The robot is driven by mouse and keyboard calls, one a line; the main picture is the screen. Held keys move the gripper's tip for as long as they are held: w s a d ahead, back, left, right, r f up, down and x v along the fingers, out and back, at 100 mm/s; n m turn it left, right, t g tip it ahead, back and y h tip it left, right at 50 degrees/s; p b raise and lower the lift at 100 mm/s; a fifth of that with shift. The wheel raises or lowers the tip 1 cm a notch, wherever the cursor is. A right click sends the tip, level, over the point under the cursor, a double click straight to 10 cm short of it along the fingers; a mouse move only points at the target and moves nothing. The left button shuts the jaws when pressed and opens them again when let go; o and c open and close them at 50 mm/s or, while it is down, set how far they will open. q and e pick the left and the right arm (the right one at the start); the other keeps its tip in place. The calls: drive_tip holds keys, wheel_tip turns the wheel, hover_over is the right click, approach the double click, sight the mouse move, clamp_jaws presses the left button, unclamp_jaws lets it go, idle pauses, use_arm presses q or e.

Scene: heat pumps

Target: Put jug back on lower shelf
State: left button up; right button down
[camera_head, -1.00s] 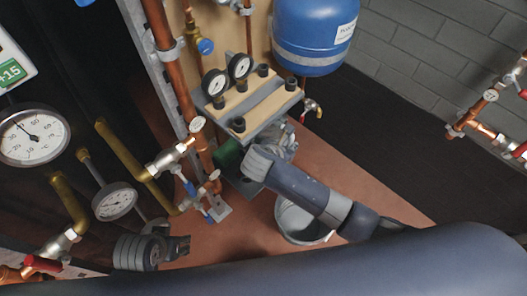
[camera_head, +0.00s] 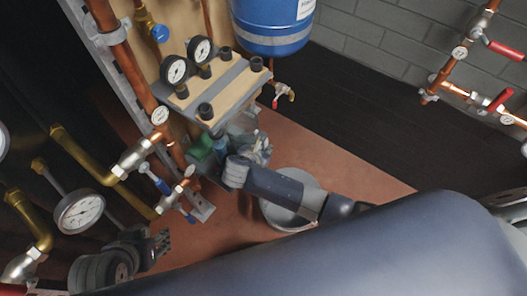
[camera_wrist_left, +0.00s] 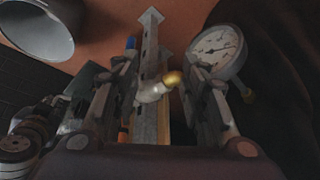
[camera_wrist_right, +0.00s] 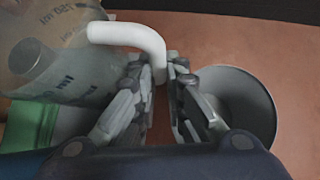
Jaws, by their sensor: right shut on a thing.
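The jug is a clear, see-through vessel with dark print and a white bent handle; in the right wrist view the jug (camera_wrist_right: 70,60) fills the upper left. My right gripper (camera_wrist_right: 160,75) is shut on its handle. In the head view my right gripper (camera_head: 246,158) is below the upper shelf's front edge, and part of the jug (camera_head: 262,147) shows beyond it. The lower shelf is mostly hidden under the upper shelf (camera_head: 225,95). My left gripper (camera_head: 160,245) is at the lower left; in the left wrist view it (camera_wrist_left: 155,85) is open and empty.
A grey bucket (camera_head: 305,178) is on the floor below my right arm. Copper pipes (camera_head: 115,50), gauges (camera_head: 80,211) and a blue tank (camera_head: 272,25) surround the space.

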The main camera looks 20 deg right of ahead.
drive_tip(key=c, duration=1.7)
unclamp_jaws()
drive_tip(key=shift+o, duration=0.2)
